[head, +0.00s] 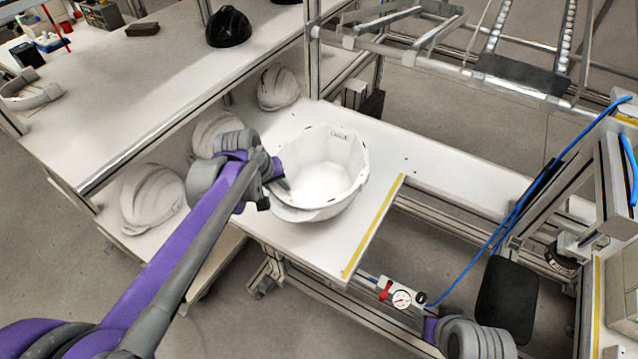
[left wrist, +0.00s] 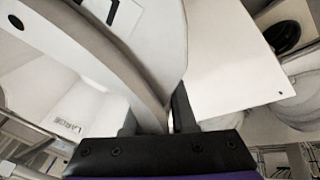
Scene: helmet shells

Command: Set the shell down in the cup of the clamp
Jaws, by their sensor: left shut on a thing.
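The white helmet shell (head: 345,155) is open side up over the white bench by the yellow strip; I cannot tell whether it touches the bench top. My left gripper (head: 282,183) is shut on its near left rim. In the left wrist view the shell's rim (left wrist: 125,65) runs between the two dark fingers (left wrist: 158,118), and "LARGE" is marked on its inside. The clamp's cup cannot be made out for certain; a frame with blue hoses (head: 608,170) stands at the right. A piece of my right arm shows at the bottom right, its fingers out of sight.
More white shells (head: 152,198) sit on a lower shelf at the left. A black helmet (head: 228,27) stands on the long table (head: 150,80). A pressure gauge (head: 401,299) and a black pad (head: 507,290) are right of the bench (head: 440,165). A metal rack hangs above.

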